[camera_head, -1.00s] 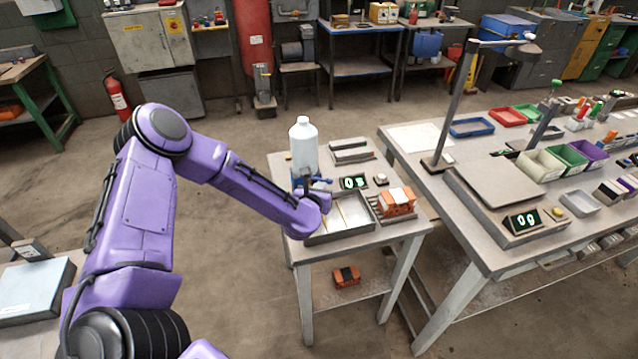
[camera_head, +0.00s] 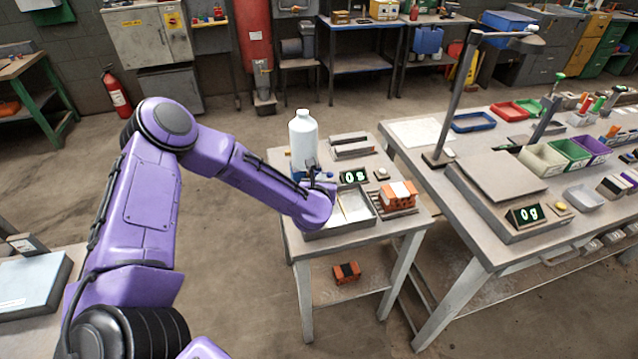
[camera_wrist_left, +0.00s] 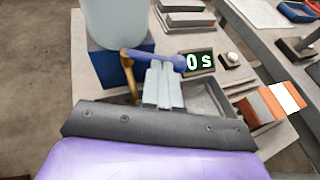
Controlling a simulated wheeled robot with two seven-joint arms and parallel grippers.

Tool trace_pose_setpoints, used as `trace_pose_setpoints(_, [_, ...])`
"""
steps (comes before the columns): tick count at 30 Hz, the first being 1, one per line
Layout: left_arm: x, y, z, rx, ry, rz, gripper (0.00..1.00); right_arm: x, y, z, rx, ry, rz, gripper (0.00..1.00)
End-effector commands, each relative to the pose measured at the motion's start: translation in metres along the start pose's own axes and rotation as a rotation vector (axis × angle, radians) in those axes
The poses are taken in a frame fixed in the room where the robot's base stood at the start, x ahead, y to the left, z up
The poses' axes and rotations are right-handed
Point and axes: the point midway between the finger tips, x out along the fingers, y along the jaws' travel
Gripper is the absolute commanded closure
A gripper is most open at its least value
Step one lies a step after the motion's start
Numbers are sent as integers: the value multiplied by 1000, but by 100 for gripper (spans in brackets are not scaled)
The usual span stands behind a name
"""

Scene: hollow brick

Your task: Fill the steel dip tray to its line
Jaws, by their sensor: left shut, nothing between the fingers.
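The steel dip tray (camera_head: 372,219) sits at the front of the small table, partly hidden by my left wrist; its inside and line cannot be read. It also shows in the left wrist view (camera_wrist_left: 214,102). A white bottle (camera_head: 303,138) stands upright behind it on a blue block (camera_wrist_left: 113,68). A brass spout (camera_wrist_left: 129,76) with a blue lever (camera_wrist_left: 168,61) is in front of the block. My left gripper (camera_wrist_left: 160,68) is shut and empty, its fingertips at the lever; contact cannot be told. My right gripper is out of view.
Another orange block (camera_head: 346,272) is on the lower shelf. The larger bench on the right holds a scale (camera_head: 497,183) reading 0 g and several bins.

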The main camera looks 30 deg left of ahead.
Motion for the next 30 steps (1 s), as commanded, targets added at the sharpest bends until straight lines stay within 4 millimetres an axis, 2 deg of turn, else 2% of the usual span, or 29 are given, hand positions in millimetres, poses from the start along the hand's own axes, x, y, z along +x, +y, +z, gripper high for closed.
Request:
trace_pose_setpoints(18, [16,-11,0,-117,-1,299,100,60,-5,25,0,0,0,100])
trace_pose_setpoints(30, [20,-13,7,-156,0,400,100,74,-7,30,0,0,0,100])
